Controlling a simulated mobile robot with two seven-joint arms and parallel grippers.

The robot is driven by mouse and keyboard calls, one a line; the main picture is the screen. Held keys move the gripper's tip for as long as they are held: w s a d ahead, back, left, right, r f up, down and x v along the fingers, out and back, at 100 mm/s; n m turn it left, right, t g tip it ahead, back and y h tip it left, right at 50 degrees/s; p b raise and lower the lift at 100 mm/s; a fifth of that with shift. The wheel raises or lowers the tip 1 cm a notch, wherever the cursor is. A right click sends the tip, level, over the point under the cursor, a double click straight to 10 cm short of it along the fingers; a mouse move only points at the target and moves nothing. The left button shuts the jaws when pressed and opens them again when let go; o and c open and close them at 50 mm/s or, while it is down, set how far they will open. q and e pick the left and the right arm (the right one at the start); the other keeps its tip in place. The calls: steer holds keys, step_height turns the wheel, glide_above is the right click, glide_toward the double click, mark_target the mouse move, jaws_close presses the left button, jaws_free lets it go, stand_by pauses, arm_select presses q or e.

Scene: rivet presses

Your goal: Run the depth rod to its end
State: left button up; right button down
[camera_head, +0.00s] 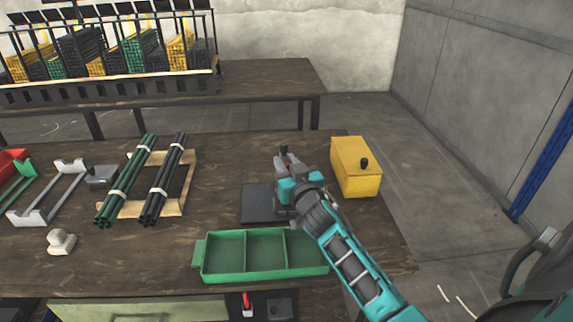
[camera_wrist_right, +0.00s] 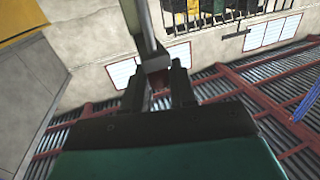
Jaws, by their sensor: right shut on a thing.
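My right gripper (camera_head: 285,168) reaches in from the lower right over the table, at a small dark-and-red device. In the right wrist view its two dark fingers (camera_wrist_right: 160,92) are closed around the lower end of a grey metal rod (camera_wrist_right: 142,28). A small reddish part shows between the fingertips. The rod runs up out of that picture, and I cannot tell how far it has travelled. In the head view my gripper and wrist hide most of the device; a dark flat plate (camera_head: 259,203) lies beside it. My left gripper is not in view.
A green three-compartment tray (camera_head: 212,267) stands in front of the plate. A yellow box (camera_head: 357,180) with a black knob stands right of my gripper. Bundles of green rods (camera_head: 126,180) and black rods (camera_head: 165,180) lie on a wooden frame to the left.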

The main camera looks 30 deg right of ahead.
mark_target(287, 164)
step_height(287, 164, up, 3)
steer(key=p, duration=0.3)
steer(key=shift+r, duration=0.2)
steer(key=c, duration=1)
jaws_free()
steer(key=shift+c, duration=0.2)
